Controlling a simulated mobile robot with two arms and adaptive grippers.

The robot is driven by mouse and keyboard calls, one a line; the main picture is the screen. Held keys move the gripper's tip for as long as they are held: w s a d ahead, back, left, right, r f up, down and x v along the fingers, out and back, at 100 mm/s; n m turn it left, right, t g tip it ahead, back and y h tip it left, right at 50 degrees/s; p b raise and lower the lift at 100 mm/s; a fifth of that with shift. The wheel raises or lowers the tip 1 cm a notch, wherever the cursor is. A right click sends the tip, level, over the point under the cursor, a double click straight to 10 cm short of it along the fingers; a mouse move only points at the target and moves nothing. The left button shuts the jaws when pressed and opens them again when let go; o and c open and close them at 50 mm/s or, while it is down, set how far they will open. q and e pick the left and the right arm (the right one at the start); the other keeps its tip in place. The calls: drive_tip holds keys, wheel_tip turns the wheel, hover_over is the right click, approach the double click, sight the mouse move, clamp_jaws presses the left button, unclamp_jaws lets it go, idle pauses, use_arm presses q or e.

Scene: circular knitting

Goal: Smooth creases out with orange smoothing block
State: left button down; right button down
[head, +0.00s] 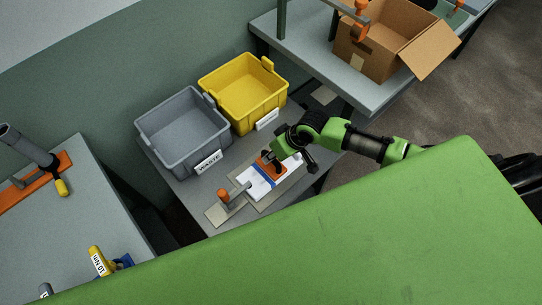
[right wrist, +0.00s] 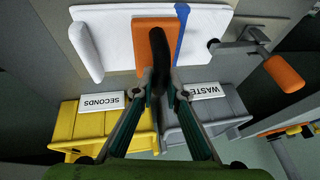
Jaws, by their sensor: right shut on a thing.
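The orange smoothing block (head: 272,169) rests over a flat white piece (head: 260,186) on the grey table. The block also shows in the right wrist view (right wrist: 154,38), with a dark handle on it. My right gripper (head: 279,154) is shut on this handle, above the block; its fingers converge there in the right wrist view (right wrist: 160,84). A blue stripe (right wrist: 182,32) crosses the white piece beside the block. A raised white ridge (right wrist: 86,52) lies at its left end in that view. I cannot make out any fine creases. My left gripper is not in view.
A clamp with an orange handle (head: 223,196) stands beside the white piece. The grey WASTE bin (head: 184,130) and yellow SECONDS bin (head: 245,92) stand behind. A cardboard box (head: 374,50) is on the far table. Tools lie on the left table (head: 60,225).

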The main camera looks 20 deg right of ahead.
drive_tip(key=shift+s+a+f+p, duration=0.1)
drive_tip(key=shift+s+a+p, duration=0.35)
drive_tip(key=shift+a, duration=0.25)
idle(0.5)
drive_tip(key=c, duration=2.3)
unclamp_jaws()
drive_tip(key=shift+w, duration=0.1)
drive_tip(key=shift+w, duration=0.1)
drive_tip(key=shift+r+p, duration=0.45)
drive_tip(key=shift+p, duration=0.1)
clamp_jaws()
